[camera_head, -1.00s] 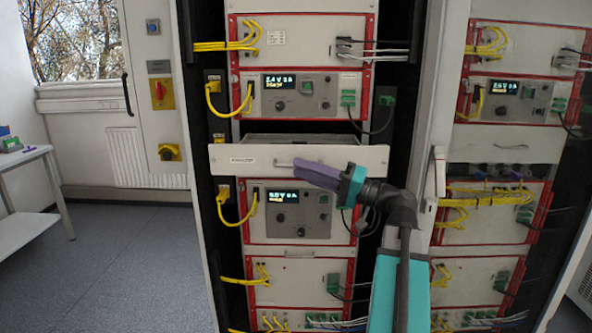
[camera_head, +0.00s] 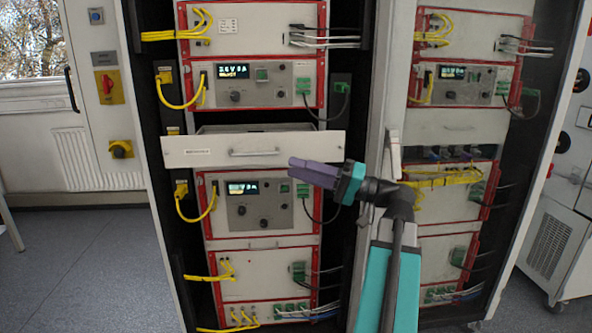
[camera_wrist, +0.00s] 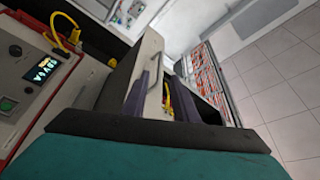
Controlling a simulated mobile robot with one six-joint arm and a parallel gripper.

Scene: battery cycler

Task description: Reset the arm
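My gripper (camera_head: 300,171) has purple fingers on a teal and black wrist, in front of the middle cabinet in the head view. The fingers point left, near the lower right of the drawer front, to the right of its handle (camera_head: 254,153). In the wrist view, the two fingers (camera_wrist: 146,98) stand apart with nothing gripped between them. The pale drawer front (camera_head: 200,151) protrudes a little from the rack, and its dark top opening (camera_head: 268,129) shows. The drawer front and handle also show beyond the fingers in the wrist view.
Cycler units with red frames (camera_head: 262,200) and yellow cables (camera_head: 197,203) sit above and below the drawer. A second rack (camera_head: 455,125) stands right. A white vented machine (camera_head: 553,235) is at far right. Open grey floor (camera_head: 90,265) lies left.

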